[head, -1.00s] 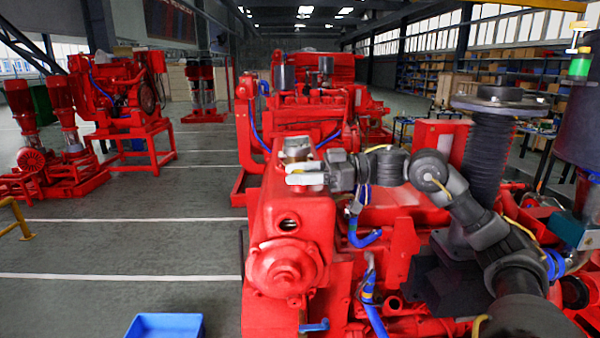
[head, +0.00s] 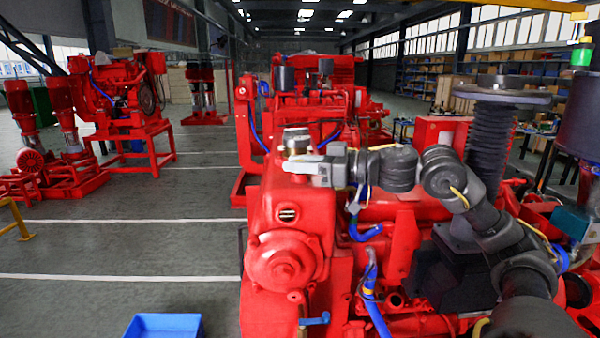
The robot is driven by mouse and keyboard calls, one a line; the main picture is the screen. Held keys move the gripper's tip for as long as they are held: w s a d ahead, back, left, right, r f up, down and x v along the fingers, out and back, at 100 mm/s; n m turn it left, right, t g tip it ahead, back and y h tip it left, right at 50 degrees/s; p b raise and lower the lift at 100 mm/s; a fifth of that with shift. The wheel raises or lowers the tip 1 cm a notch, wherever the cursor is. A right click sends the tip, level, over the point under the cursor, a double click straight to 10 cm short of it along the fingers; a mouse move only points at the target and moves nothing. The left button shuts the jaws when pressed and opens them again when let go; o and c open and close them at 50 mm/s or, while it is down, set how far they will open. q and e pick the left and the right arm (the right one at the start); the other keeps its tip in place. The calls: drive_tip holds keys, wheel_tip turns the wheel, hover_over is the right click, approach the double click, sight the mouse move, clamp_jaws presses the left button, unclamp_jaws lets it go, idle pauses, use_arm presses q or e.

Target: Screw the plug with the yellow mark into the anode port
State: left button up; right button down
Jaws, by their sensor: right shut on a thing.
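My right gripper (head: 302,166) is at the top of the near red pump engine, its pale fingers pointing left. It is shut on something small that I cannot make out. No plug with a yellow mark can be told apart in this view. A round port (head: 288,215) with a dark opening shows on the red housing (head: 262,195), below and slightly left of the fingers. I cannot tell whether it is the anode port. The gripper is apart from it in the picture. My left gripper is not in view.
A metal cap (head: 296,139) stands just behind my right fingers. Blue hoses (head: 365,232) and a dark ribbed column (head: 490,140) crowd the engine's right side. A blue crate (head: 163,326) is on the floor at lower left.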

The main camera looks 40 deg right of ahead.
drive_tip(key=shift+a+m+t+h, duration=0.1)
drive_tip(key=shift+m+t+h, duration=0.3)
drive_tip(key=shift+m+h, duration=0.15)
drive_tip(key=shift+m+h+p, duration=0.25)
drive_tip(key=shift+h+p, duration=0.2)
drive_tip(key=shift+p, duration=0.05)
drive_tip(key=shift+t+h, duration=0.3)
drive_tip(key=c, duration=1.3)
unclamp_jaws()
drive_tip(key=shift+w+f, duration=0.1)
